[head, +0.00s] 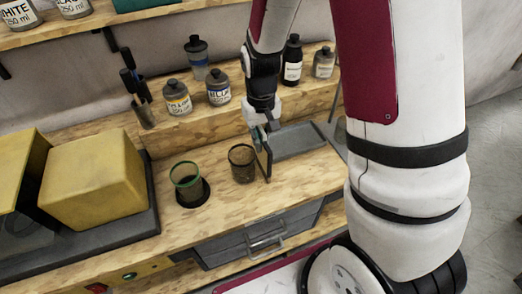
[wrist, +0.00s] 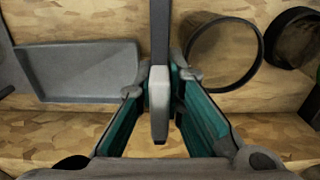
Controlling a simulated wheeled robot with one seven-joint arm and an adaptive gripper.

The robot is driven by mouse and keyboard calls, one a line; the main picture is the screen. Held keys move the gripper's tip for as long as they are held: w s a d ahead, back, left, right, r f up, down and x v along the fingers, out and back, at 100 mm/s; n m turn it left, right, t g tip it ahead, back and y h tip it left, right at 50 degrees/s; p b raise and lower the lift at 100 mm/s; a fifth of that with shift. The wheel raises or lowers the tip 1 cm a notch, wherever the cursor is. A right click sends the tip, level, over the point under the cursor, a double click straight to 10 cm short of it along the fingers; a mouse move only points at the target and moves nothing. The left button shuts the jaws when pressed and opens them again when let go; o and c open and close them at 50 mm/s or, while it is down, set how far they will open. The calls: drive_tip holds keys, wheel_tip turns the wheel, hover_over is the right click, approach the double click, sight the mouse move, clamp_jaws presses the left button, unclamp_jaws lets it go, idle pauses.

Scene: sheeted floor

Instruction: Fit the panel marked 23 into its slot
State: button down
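My gripper (head: 262,128) is over the bench beside a mesh cup. A thin dark panel (head: 264,160) hangs upright below it in the head view. In the wrist view the panel (wrist: 160,30) shows edge-on, with a pale grey grip piece (wrist: 158,92) between my teal fingers. The fingertips (wrist: 159,78) close on this piece from both sides. I cannot read the number 23 on the panel. I cannot tell whether its lower edge touches the bench. I cannot make out its slot in either view.
A brown mesh cup (head: 242,163) stands just left of the panel, and a green-rimmed cup (head: 187,184) farther left. A flat grey tray (head: 300,142) lies to the right. Paint bottles (head: 218,88) stand on the step behind. Yellow blocks (head: 95,180) are at left.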

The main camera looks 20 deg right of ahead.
sight(261, 128)
drive_tip(key=shift+r, duration=0.15)
idle(0.3)
drive_tip(key=shift+r, duration=0.5)
wheel_tip(261, 128, up, 2)
drive_tip(key=shift+w+r+b, duration=0.1)
drive_tip(key=shift+b, duration=0.25)
drive_tip(key=s+r+p, duration=0.1)
drive_tip(key=s+p, duration=0.4)
drive_tip(key=s, duration=1.1)
drive_tip(key=shift+s+a+r, duration=0.15)
drive_tip(key=shift+a+r, duration=0.15)
drive_tip(key=shift+a, duration=0.15)
